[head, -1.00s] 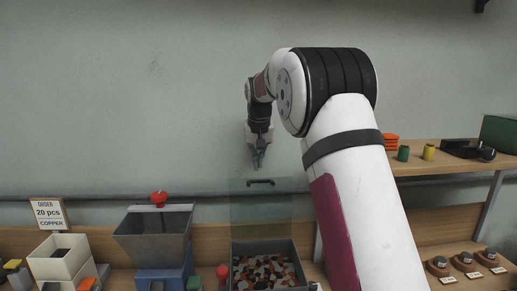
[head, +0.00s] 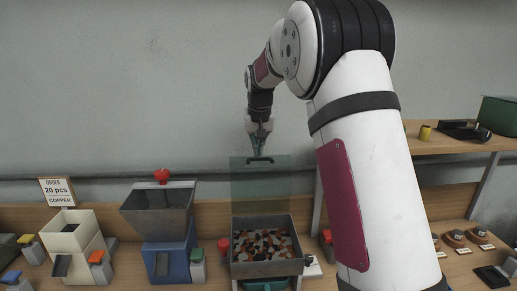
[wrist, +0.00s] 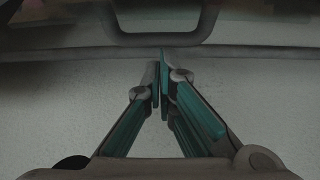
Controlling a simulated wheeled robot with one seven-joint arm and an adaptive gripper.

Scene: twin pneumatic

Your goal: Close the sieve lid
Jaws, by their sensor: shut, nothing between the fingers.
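The sieve lid (head: 258,187) is a see-through greenish panel standing upright, open, at the back of the sieve (head: 266,269). The sieve is a dark box holding many small brown, red and pale pieces. A dark handle (head: 260,159) runs along the lid's top edge. In the wrist view the handle (wrist: 160,39) is a dark loop just beyond my fingertips. My gripper (head: 257,152) is shut and empty, pointing down at the handle's height. It also shows in the wrist view (wrist: 160,72). I cannot tell whether the fingers touch the handle.
A grey hopper (head: 158,216) on a blue base stands left of the sieve, with a red knob (head: 161,175) on top. A cream bin (head: 72,231) and an order sign (head: 58,191) are further left. A wooden shelf (head: 455,146) is at the right.

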